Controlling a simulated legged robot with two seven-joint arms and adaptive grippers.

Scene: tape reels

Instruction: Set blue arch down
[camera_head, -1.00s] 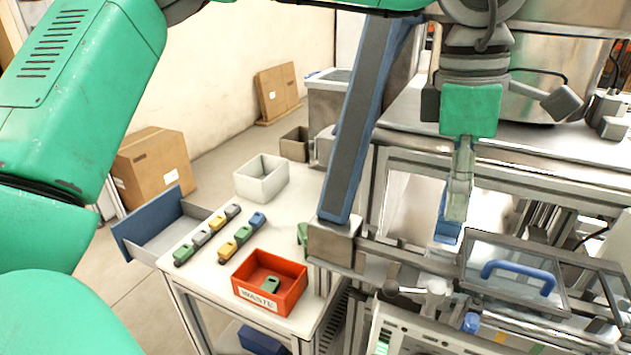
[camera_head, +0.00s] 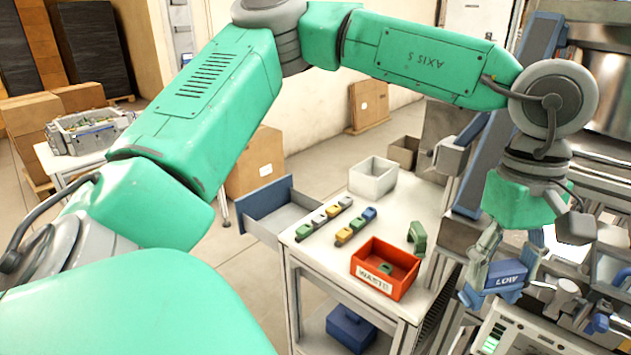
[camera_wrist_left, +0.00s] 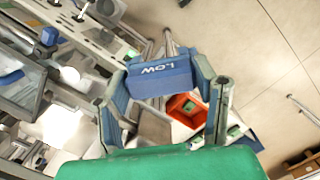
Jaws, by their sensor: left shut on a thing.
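The blue arch, marked LOW, is in my left gripper, at the right of the head view (camera_head: 505,274). It also shows in the left wrist view (camera_wrist_left: 160,78), held between the two fingers. My left gripper (camera_head: 494,288) is shut on it and hangs beside the white table's right side, near the machine. The arch appears to be in the air. Parts of its sides are hidden by the fingers. My right gripper is not in view.
A white table (camera_head: 312,262) carries a red WASTE bin (camera_head: 385,268), a white bin (camera_head: 373,178), a green arch (camera_head: 417,237) and rows of small coloured blocks (camera_head: 345,235). A blue open drawer (camera_head: 265,209) juts out at its left. The machine panel (camera_head: 500,330) is close below my gripper.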

